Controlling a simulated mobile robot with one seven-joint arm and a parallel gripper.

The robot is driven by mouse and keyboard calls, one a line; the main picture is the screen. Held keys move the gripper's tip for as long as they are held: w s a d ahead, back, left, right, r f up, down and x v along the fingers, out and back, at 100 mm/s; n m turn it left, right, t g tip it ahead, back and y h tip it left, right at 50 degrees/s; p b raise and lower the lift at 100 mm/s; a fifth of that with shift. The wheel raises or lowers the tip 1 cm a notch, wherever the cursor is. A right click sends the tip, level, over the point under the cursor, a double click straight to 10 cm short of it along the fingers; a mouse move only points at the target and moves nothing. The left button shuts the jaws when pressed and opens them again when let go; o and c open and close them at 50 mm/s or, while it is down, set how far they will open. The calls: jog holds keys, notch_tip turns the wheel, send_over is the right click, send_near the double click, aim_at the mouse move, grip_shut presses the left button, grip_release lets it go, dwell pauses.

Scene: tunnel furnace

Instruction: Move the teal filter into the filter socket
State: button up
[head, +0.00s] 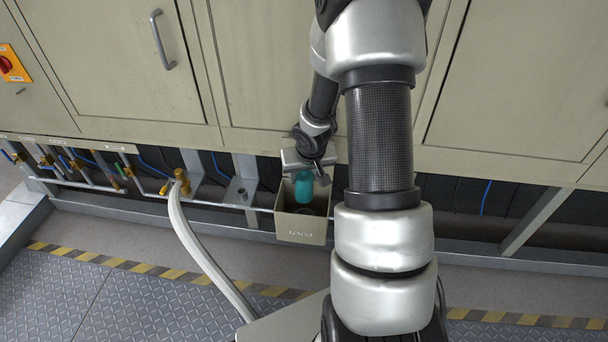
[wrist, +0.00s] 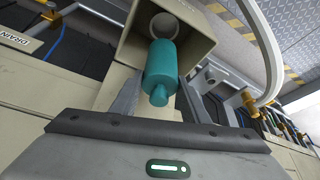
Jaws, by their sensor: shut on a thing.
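The teal filter (head: 304,190) is a small cylinder with a narrower neck. It shows at the mouth of an open-topped beige box (head: 302,231) under the cabinets. My gripper (head: 306,176) is above the box and shut on the filter. In the wrist view my gripper's fingers (wrist: 160,84) stand either side of the filter (wrist: 161,66), whose narrow end points back toward my palm. A pale ring, apparently the filter socket (wrist: 164,22), shows inside the box (wrist: 196,38) beyond the filter's far end. I cannot tell whether filter and ring touch.
Beige cabinet doors (head: 290,60) rise behind the box. A pale hose (head: 198,247) runs from brass valves (head: 178,183) left of the box. A horizontal pipe (head: 228,205) passes beside it. The chequered floor plate (head: 145,302) in front is clear at the left.

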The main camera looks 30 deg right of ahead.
aim_at(304, 202)
jog(key=shift+f+b, duration=0.4)
jog(key=shift+f, duration=4.2)
jog(key=shift+f, duration=0.1)
jog(key=shift+f, duration=0.5)
jog(key=shift+f, duration=0.6)
jog(key=shift+f, duration=0.15)
jog(key=shift+f, duration=0.45)
jog(key=shift+f, duration=0.15)
